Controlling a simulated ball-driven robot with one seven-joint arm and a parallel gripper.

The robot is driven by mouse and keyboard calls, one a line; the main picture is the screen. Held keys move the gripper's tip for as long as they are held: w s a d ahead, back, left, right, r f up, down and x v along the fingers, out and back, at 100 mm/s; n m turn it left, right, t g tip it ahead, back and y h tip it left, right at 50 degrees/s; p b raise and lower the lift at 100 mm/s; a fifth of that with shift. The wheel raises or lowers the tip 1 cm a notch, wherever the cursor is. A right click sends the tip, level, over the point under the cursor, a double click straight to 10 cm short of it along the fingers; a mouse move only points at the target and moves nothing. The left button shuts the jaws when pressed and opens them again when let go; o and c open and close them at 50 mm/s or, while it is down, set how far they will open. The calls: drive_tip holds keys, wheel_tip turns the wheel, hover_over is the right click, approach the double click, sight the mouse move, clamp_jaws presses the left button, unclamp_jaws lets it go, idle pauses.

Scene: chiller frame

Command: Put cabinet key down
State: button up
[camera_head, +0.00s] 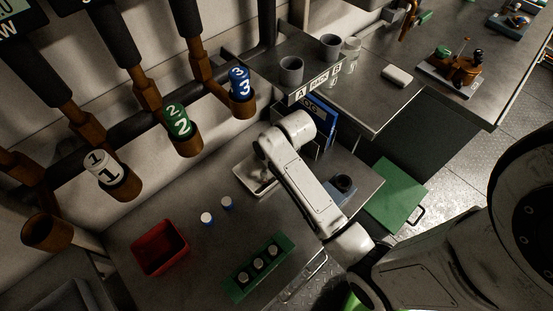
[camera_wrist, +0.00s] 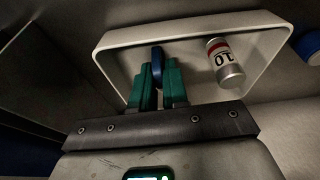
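A dark blue, rounded piece (camera_wrist: 157,60), which looks like the cabinet key's head, stands between the green fingertips of my gripper (camera_wrist: 158,72) in the wrist view. The fingers look closed on it from both sides; its lower part is hidden between them. It is over a shallow white tray (camera_wrist: 118,48); I cannot tell whether it touches the tray floor. The tray (camera_head: 242,182) shows in the head view, partly behind my arm, which hides the gripper there.
A red bin (camera_head: 160,247), two small blue-and-white vials (camera_head: 207,218) and a green rack (camera_head: 258,268) share the metal bench. A blue binder (camera_head: 320,118) stands behind my arm. Numbered holders hang at upper left. Bare bench lies between bin and rack.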

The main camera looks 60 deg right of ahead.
drive_tip(key=o, duration=0.4)
drive_tip(key=shift+o, duration=0.2)
drive_tip(key=shift+r, duration=0.1)
drive_tip(key=d+v, duration=0.1)
drive_tip(key=v, duration=1)
drive_tip(key=s+a+f, duration=0.2)
drive_tip(key=s+a, duration=0.1)
drive_tip(key=a, duration=0.1)
drive_tip(key=s+a+f+n+g, duration=0.1)
drive_tip(key=s+a, duration=0.3)
drive_tip(key=s+a+f+g, duration=0.1)
drive_tip(key=s+a+f, duration=0.1)
drive_tip(key=s+a, duration=0.2)
drive_tip(key=shift+s+a+f+n+y, duration=0.1)
drive_tip(key=shift+f+n+y, duration=0.2)
drive_tip(key=shift+n, duration=0.1)
drive_tip(key=shift+s+f, duration=0.1)
drive_tip(key=shift+s, duration=0.3)
